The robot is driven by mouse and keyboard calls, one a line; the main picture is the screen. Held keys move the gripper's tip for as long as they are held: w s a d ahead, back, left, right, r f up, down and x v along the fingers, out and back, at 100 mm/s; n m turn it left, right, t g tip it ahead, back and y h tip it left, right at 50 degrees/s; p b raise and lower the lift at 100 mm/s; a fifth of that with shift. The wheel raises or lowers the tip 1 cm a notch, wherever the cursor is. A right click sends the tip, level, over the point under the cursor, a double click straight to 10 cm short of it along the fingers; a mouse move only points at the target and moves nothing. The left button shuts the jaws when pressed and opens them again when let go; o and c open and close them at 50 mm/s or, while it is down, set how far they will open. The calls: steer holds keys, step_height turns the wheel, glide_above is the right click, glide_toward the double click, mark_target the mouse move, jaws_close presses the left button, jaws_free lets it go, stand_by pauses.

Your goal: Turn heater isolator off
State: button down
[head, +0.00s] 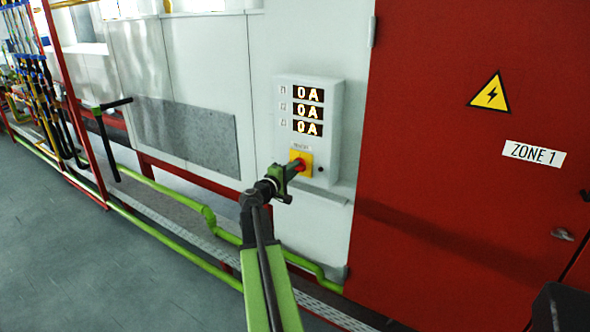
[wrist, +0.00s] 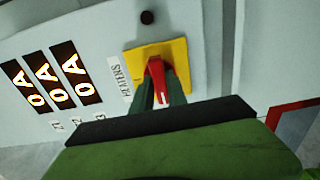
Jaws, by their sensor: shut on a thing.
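The heater isolator is a red rotary handle on a yellow square plate (head: 307,158), low on a white wall box (head: 333,125). In the wrist view the yellow plate (wrist: 180,53) stands beside a label reading "HEATERS" (wrist: 119,79), and the red handle (wrist: 155,69) shows in front of it. My gripper (head: 293,167) reaches the handle from the front left. In the wrist view my gripper's fingers (wrist: 160,95) are shut on the red handle, one on each side. Their tips hide part of it. The three displays (head: 309,111) each read "0 A".
A red door (head: 450,200) with a yellow warning triangle (head: 490,93) and a "ZONE 1" sign (head: 534,153) stands right of the box. A small dark button (head: 320,169) sits beside the isolator. Green pipes (head: 190,205) run low along the wall. The grey floor (head: 80,250) at left is clear.

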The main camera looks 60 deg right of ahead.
steer(key=shift+a, duration=0.1)
steer(key=c, duration=1.3)
jaws_free()
steer(key=a, duration=1.7)
steer(key=shift+w+a, duration=0.1)
steer(key=shift+a, duration=0.1)
